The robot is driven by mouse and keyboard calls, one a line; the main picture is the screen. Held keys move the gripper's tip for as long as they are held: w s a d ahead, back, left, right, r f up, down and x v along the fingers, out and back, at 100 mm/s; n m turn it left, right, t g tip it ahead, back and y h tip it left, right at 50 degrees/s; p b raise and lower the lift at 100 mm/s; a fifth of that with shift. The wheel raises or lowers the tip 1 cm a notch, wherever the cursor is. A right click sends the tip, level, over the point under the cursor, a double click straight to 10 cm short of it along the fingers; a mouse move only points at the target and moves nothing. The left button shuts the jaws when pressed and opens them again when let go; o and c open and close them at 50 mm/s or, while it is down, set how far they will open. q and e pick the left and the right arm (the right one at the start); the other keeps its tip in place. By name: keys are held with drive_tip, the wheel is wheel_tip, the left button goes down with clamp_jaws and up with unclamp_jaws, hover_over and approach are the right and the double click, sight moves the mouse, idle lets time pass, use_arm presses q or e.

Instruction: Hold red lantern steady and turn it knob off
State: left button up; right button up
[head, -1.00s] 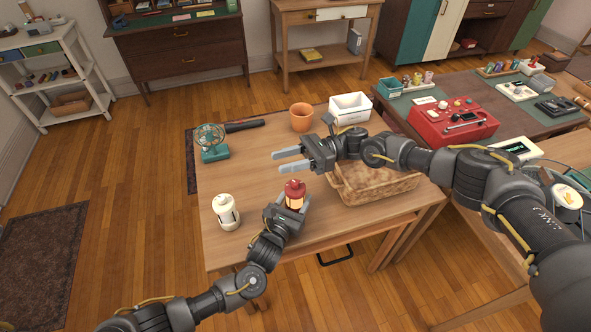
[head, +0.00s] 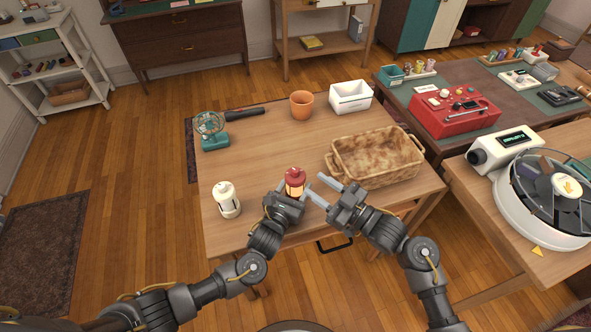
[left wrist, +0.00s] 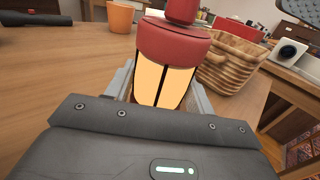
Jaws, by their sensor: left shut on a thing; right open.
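The red lantern (head: 295,180) stands upright near the front of the wooden table, its panes glowing warm yellow. My left gripper (head: 287,198) is shut on it from the front. In the left wrist view the lantern (left wrist: 172,50) sits between the two fingers, its red top above them. My right gripper (head: 318,189) is open, its fingers pointing toward the lantern from the right. One fingertip is close beside the lantern; I cannot tell whether it touches.
A white lantern (head: 226,200) stands to the left. A wicker basket (head: 376,158) is to the right. Behind are a teal fan (head: 211,130), a black flashlight (head: 245,113), an orange pot (head: 301,105) and a white bin (head: 350,97). The table's middle is clear.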

sight(296, 170)
drive_tip(key=w+a, duration=0.2)
drive_tip(key=w+a+f+m, duration=0.1)
drive_tip(key=w+a, duration=0.1)
drive_tip(key=w+a+m+h, duration=0.1)
drive_tip(key=w+a, duration=0.1)
drive_tip(key=w, duration=0.1)
drive_tip(key=shift+a+f, duration=0.2)
drive_tip(key=shift+f, duration=0.2)
idle(0.4)
clamp_jaws()
drive_tip(key=shift+n+g+y, duration=0.7)
drive_tip(key=shift+n+g, duration=0.2)
drive_tip(key=shift+g, duration=0.1)
drive_tip(key=n+g+y, duration=0.2)
drive_tip(key=g, duration=0.1)
drive_tip(key=shift+g, duration=0.3)
drive_tip(key=shift+n, duration=0.3)
unclamp_jaws()
